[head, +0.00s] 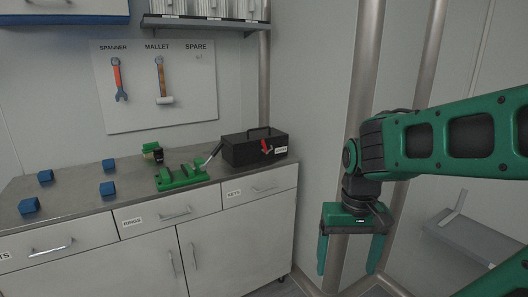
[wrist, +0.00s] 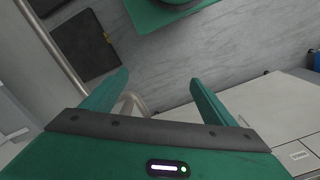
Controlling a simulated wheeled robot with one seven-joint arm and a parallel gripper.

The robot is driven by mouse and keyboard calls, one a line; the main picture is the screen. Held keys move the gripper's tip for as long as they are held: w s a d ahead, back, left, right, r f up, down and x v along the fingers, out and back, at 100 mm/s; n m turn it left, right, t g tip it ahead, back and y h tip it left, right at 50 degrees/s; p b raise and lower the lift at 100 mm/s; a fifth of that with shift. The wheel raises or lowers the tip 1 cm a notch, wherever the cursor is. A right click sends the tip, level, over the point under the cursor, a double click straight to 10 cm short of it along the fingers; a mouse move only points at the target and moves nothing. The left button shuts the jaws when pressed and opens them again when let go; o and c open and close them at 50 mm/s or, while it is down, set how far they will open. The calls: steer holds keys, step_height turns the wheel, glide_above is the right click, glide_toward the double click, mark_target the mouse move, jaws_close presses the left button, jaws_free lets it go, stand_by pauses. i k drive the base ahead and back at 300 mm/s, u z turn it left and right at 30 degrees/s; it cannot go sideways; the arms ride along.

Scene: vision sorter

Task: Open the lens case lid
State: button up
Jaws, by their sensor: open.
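A black case (head: 248,152) with a carry handle on top stands at the back right of the counter. It looks closed. It has a red mark and a small white label on its front, too small to read. I cannot tell for certain that it is the lens case. My gripper (head: 349,262) hangs to the right of the counter, well apart from the black case, fingers pointing down. It is open and empty. In the wrist view its two green fingers (wrist: 158,82) are spread, with grey floor beyond them.
The counter (head: 75,197) carries several blue blocks (head: 108,188), a green fixture (head: 181,178) and a small green-and-black object (head: 153,151). Metal poles (head: 366,75) stand close to my arm. A shelf (head: 200,22) hangs above. A tool board (head: 155,85) is on the wall.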

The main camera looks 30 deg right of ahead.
mark_target(253, 137)
steer(key=k, duration=0.65)
steer(key=z, duration=0.3)
steer(key=i, duration=1.65)
steer(key=u, duration=0.25)
